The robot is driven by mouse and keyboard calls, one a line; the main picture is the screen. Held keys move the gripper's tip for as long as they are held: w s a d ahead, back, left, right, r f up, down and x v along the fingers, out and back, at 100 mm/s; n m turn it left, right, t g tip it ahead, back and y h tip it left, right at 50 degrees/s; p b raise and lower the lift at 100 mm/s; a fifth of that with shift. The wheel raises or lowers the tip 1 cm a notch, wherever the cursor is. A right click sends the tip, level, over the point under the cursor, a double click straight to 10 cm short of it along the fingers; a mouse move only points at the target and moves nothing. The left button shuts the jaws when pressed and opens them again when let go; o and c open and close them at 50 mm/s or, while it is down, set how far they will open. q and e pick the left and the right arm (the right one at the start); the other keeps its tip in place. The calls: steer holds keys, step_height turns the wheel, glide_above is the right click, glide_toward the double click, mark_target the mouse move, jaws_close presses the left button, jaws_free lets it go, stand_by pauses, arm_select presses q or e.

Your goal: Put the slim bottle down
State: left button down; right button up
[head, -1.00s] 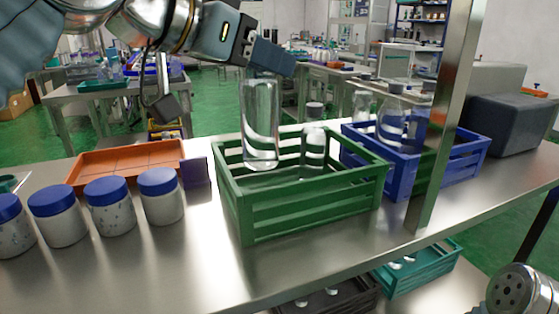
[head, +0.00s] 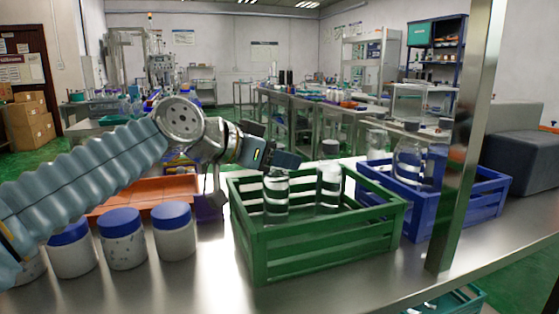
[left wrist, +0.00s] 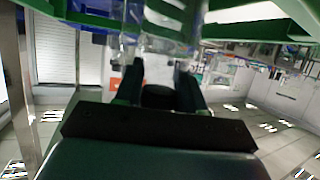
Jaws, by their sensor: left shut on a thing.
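The slim bottle (head: 276,200) is clear and upright, with its lower part inside the green crate (head: 320,244). My left gripper (head: 284,161) is shut on its top, just above the crate's rim level. In the left wrist view, my left gripper's fingers (left wrist: 157,82) stand on either side of a dark cap (left wrist: 158,96). The crate slats hide the bottle's base, so I cannot tell whether it touches the crate floor. A second clear bottle (head: 329,190) with a grey cap stands to its right in the same crate. My right gripper is not in view.
A blue crate (head: 425,215) with clear bottles (head: 407,160) stands at right, behind a metal post (head: 462,150). Blue-lidded jars (head: 122,240) and an orange tray (head: 150,190) are at left. The front of the metal table (head: 190,285) is clear.

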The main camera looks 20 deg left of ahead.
arm_select(q)
steer(key=shift+f, duration=0.15)
steer(key=c, duration=0.7)
jaws_free()
steer(key=shift+r, duration=0.2)
steer(key=b+v, duration=0.1)
steer(key=v, duration=1.1)
